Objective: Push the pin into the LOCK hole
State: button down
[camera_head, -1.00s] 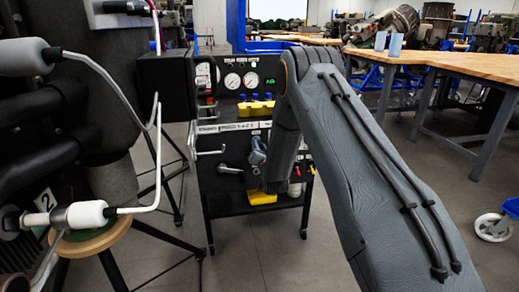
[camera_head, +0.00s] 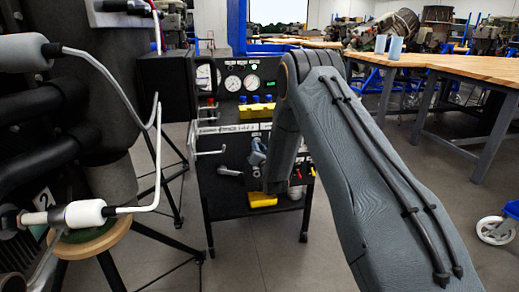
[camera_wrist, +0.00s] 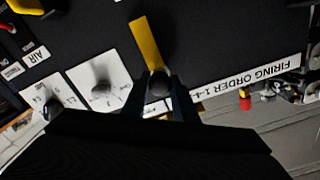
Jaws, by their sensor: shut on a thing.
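In the wrist view my gripper (camera_wrist: 160,88) is shut on a dark round knob, which I take to be the pin (camera_wrist: 160,80). A yellow strip (camera_wrist: 146,42) lies beyond the knob, over the black panel; I cannot tell whether it belongs to the pin. The pin's far end is hidden, and I cannot tell whether it sits in a hole. No LOCK label is readable. In the head view my arm reaches to the black cart (camera_head: 225,185), and the gripper's fingers cannot be made out.
In the wrist view a small knob on a white plate (camera_wrist: 101,88) and a FIRING ORDER strip (camera_wrist: 253,77) flank my gripper. In the head view an engine (camera_head: 90,90) with white-sleeved rods stands left, and a wooden-topped table (camera_head: 455,65) stands right.

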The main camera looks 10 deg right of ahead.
jog(key=shift+w+r, duration=0.3)
jog(key=shift+w, duration=0.05)
jog(key=c, duration=1.4)
grip_release()
jog(key=shift+o, duration=0.2)
jog(key=shift+w+d+f, duration=0.1)
jog(key=shift+w+f, duration=0.05)
jog(key=shift+f, duration=0.05)
jog(key=shift+o, duration=0.3)
jog(key=shift+o, duration=0.6)
jog(key=shift+f, duration=0.1)
jog(key=s+p, duration=0.4)
jog(key=s, duration=0.3)
jog(key=shift+s, duration=0.2)
